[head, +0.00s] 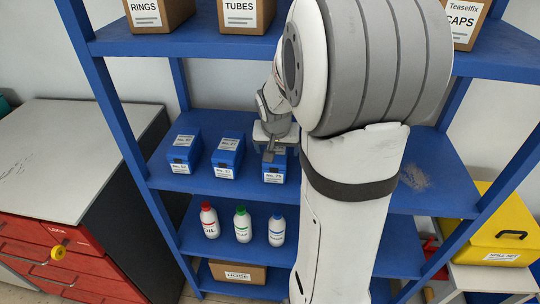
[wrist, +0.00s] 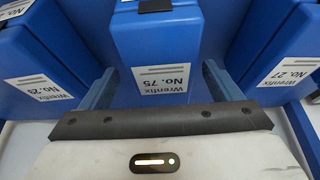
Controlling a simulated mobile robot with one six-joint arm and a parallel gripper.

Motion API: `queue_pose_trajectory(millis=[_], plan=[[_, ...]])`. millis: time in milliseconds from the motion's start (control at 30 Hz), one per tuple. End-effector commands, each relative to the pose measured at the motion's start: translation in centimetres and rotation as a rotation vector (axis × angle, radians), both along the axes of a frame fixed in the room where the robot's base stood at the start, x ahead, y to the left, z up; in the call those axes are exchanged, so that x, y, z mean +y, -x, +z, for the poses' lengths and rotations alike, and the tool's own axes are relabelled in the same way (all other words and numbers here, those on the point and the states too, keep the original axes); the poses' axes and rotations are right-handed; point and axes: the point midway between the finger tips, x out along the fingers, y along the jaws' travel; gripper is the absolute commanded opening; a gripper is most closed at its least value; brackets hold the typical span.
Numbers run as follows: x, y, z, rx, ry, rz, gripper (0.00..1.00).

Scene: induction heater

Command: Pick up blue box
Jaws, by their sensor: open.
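The blue box marked No. 75 (wrist: 158,45) stands upright between my gripper's fingers in the wrist view, with its label upside down. In the head view it is the blue box (head: 276,169) on the middle shelf, partly covered by my gripper (head: 270,150). My gripper (wrist: 160,72) is open, with one finger at each side of the box. I cannot tell whether either finger touches it. Another blue box marked No. 27 (wrist: 275,55) is to the right in the wrist view and is the middle box (head: 228,152) in the head view.
A third blue box (head: 184,150) stands at the left of the shelf (head: 190,186). A further blue box (wrist: 40,65) is close on the left in the wrist view, hidden by my arm in the head view. Bottles (head: 242,224) stand below; cardboard boxes (head: 243,14) stand above.

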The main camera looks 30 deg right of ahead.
Motion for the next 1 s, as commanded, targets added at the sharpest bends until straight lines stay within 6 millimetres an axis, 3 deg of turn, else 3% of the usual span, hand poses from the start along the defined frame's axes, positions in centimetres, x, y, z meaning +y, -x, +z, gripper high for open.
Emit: queue_pose_trajectory(millis=[300, 1000], plan=[[-0.4, -1.1, -3.9, 0.003, -0.001, 0.000, 0.85], [-0.5, -1.2, -4.4, 0.001, -0.001, -0.001, 0.85]])
